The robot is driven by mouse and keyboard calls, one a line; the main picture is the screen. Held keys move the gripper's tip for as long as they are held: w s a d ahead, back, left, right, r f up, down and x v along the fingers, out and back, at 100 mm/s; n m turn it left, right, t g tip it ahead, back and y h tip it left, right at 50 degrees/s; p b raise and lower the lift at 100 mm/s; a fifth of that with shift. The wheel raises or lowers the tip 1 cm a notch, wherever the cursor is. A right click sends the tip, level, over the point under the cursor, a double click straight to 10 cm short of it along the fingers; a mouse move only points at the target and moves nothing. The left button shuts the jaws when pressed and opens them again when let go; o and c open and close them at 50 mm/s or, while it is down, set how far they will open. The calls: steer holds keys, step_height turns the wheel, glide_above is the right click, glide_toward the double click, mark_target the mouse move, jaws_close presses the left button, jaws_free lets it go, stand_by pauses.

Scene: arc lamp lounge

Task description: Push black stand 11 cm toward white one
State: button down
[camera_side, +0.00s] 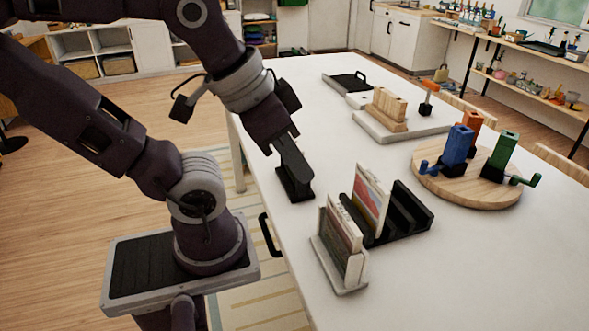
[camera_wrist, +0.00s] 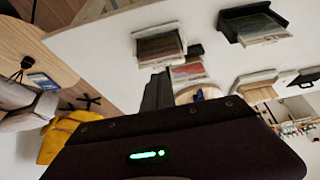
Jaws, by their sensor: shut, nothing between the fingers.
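In the side view, the black stand (camera_side: 412,218) is a slotted rack on the white table, with a colourful card upright at its left end. The white stand (camera_side: 341,272) is in front of it and to its left, close by, holding several upright cards. In the wrist view, the white stand (camera_wrist: 160,60) is at top centre. My gripper (camera_side: 296,184) is shut and empty, pointing down low near the tabletop, left of both stands and apart from them. In the wrist view, the shut fingers (camera_wrist: 157,85) touch nothing. A black holder with a card (camera_wrist: 252,22) shows top right; I cannot tell which stand it is.
A round wooden board (camera_side: 465,190) with blue, orange and green pieces is right of the black stand. A pale board (camera_side: 372,127) with wooden blocks and a black tray (camera_side: 347,82) are farther back. The table's left edge is near my gripper. The table's front right is clear.

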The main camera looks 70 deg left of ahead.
steer(key=w+a+n+g, duration=0.2)
steer(key=w+a+n, duration=0.45)
steer(key=a, duration=0.45)
steer(key=w+a+n+g, duration=0.1)
steer(key=w+a+n, duration=0.5)
steer(key=a, duration=0.5)
steer(key=s+a+f+n+g, duration=0.1)
steer(key=s+a+f+n, duration=0.15)
steer(key=a+f, duration=0.45)
steer(key=s+a+f+n+g, duration=0.1)
steer(key=a+f+n+g, duration=0.15)
steer(key=a, duration=0.75)
steer(key=shift+n+t, duration=0.25)
steer(key=shift+t, duration=0.2)
steer(key=f, duration=0.9)
steer(key=shift+s+a+f, duration=0.1)
steer(key=shift+s+a, duration=0.1)
steer(key=d, duration=0.3)
steer(key=shift+f, duration=0.3)
steer(key=shift+d, duration=0.5)
